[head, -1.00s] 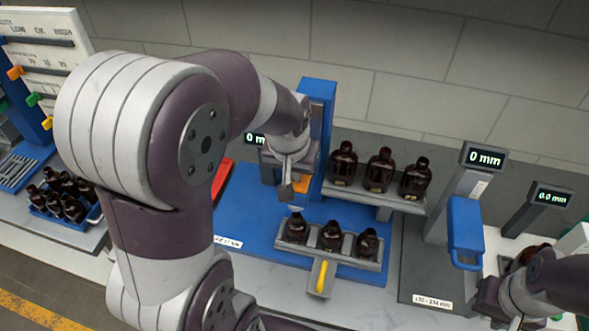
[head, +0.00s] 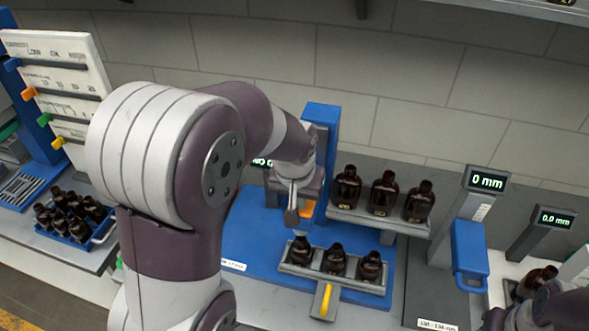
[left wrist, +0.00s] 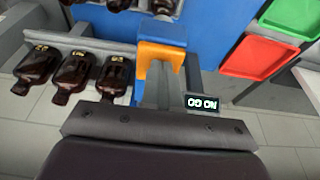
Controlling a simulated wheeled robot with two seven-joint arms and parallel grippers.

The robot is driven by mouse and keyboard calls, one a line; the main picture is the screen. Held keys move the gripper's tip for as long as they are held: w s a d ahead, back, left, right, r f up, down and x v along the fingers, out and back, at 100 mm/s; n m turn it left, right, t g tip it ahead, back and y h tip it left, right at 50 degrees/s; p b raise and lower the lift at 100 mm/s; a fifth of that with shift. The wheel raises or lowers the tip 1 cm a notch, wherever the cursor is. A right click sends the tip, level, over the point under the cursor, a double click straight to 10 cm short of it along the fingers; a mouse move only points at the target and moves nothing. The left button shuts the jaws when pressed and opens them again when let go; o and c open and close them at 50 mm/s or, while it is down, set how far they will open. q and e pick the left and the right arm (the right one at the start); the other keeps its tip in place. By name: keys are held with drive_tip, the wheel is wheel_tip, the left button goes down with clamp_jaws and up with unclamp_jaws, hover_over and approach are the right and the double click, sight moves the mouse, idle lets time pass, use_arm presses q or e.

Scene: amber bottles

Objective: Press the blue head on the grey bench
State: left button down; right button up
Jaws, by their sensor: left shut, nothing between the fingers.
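My left gripper (head: 291,222) is shut and empty, pointing down in front of the blue press column (head: 321,135). It is close to an orange block (head: 306,209), which shows with a blue part above it in the left wrist view (left wrist: 158,62); I cannot tell whether they touch. Another blue head (head: 469,250) hangs on a grey post over a dark grey base (head: 425,290), apart from my left gripper. Its display (head: 487,181) reads 0 mm. My right gripper (head: 494,320) is partly in view at the lower right edge; its fingers are unclear.
Three amber bottles stand in a holder (head: 325,272) with a yellow handle, below my left gripper. Three more stand on a grey shelf (head: 375,221). A blue crate of bottles (head: 104,236) is at the left. A tilted bottle (head: 535,283) lies near my right arm.

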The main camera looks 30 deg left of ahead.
use_arm(q)
drive_tip(key=b+v, duration=0.1)
drive_tip(key=v, duration=0.8)
drive_tip(key=shift+s+r, duration=0.15)
drive_tip(key=shift+r, duration=0.1)
use_arm(e)
drive_tip(key=shift+s+f, duration=0.1)
drive_tip(key=shift+f, duration=0.85)
use_arm(q)
drive_tip(key=s+d+f+m+g+b, duration=0.1)
drive_tip(key=s+d+f, duration=0.1)
drive_tip(key=f, duration=0.7)
drive_tip(key=s+d+f+m+b, duration=0.1)
drive_tip(key=s+f, duration=0.4)
drive_tip(key=f, duration=0.5)
drive_tip(key=shift+d+f+m+g+h+b, duration=0.15)
drive_tip(key=shift+d+m+g+h+b, duration=0.35)
drive_tip(key=shift+d, duration=0.45)
use_arm(e)
wheel_tip(320, 180, down, 3)
drive_tip(key=shift+r, duration=0.1)
use_arm(q)
drive_tip(key=shift+s, duration=0.1)
